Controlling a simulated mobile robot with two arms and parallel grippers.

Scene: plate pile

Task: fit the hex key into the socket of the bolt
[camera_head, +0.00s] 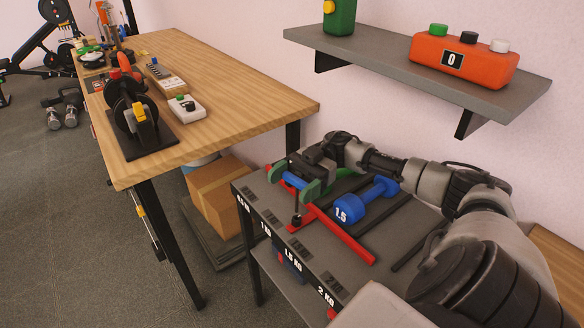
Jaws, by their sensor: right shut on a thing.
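My right gripper (293,181) has green fingertips and is shut on the blue handle of the hex key (295,180), above the grey rack. The key's thin dark shaft points down from the handle, close to upright. Below it, a small dark bolt head (296,222) sits by the red bar (342,236) on the rack. The lower end of the shaft appears at or just over the bolt head. Whether it is inside the socket is too small to tell. My left gripper is not in view.
The grey rack (318,262) has weight labels along its front edge. A blue dumbbell (366,200) marked 1.5 lies just right of the key. A wooden table (220,80) stands to the left. A wall shelf (400,65) with an orange button box (465,60) hangs above.

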